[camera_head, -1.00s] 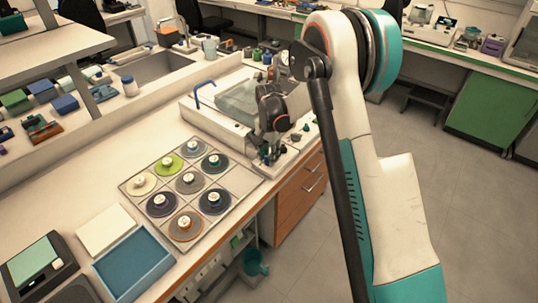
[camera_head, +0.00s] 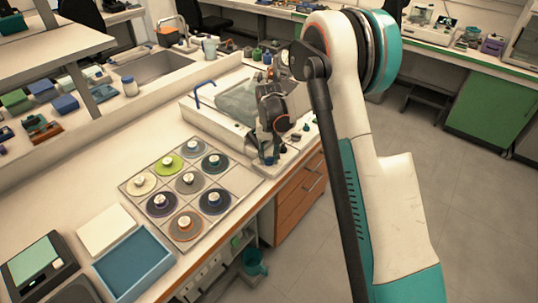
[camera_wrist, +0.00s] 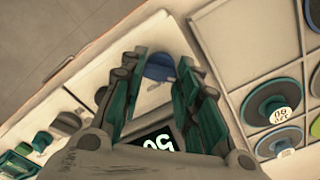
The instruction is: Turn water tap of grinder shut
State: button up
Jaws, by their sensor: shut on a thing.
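The grinder (camera_head: 212,116) is a low white machine with a clear-covered basin and a blue curved pipe on the bench. My gripper (camera_head: 269,159) points down at its front right end. In the wrist view my gripper (camera_wrist: 160,62) has its two teal fingers on either side of a round blue knob (camera_wrist: 159,68), which looks like the water tap, and is shut on it. The finger pads partly cover the knob's sides, and its stem is hidden. A dark display (camera_wrist: 158,140) with lit digits shows between the fingers, partly covered by them.
A tray (camera_head: 131,187) of several round grinding discs lies left of the gripper. A blue tray (camera_head: 133,262) and a white pad (camera_head: 105,230) lie nearer. Small dark and green knobs (camera_wrist: 66,123) stand beside the gripper. The bench edge and drawers are close on the right.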

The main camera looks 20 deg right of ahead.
dwell(0.4)
jog(key=o, duration=1.1)
jog(key=shift+c, duration=0.2)
jog(key=shift+r, duration=0.1)
notch_tip(320, 180, up, 12)
